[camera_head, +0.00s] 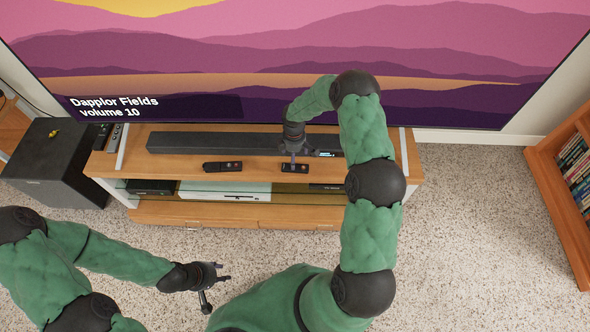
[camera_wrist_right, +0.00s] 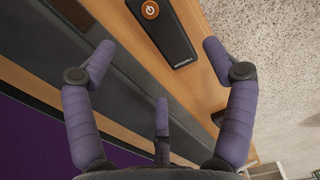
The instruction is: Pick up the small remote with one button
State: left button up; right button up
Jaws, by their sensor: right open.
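A small dark remote (camera_head: 297,169) lies near the front edge of the wooden TV stand's top (camera_head: 258,170). In the right wrist view the remote (camera_wrist_right: 163,28) shows one round orange power button and is cut off by the top edge. My right gripper (camera_head: 293,156) is above the stand, very close to this remote in the head view. In the wrist view its purple fingers (camera_wrist_right: 158,60) are spread and empty, with the remote ahead of them. My left gripper (camera_head: 218,283) is open and empty, low over the carpet in front of the stand.
A longer dark remote (camera_head: 222,166) lies to the left on the stand. A black soundbar (camera_head: 215,143) lies behind, below the large TV (camera_head: 300,75). A black subwoofer (camera_head: 55,160) stands left, a bookshelf (camera_head: 565,165) right. Carpet (camera_head: 475,220) at right is clear.

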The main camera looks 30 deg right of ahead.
aim_at(296, 165)
jog(key=f+b, duration=0.1)
jog(key=f, duration=0.2)
jog(key=f+b, duration=0.1)
jog(key=f, duration=0.1)
jog(key=shift+s+d+f+b, duration=0.3)
jog(key=shift+s, duration=0.1)
jog(key=shift+r, duration=0.1)
jog(key=c, duration=1.3)
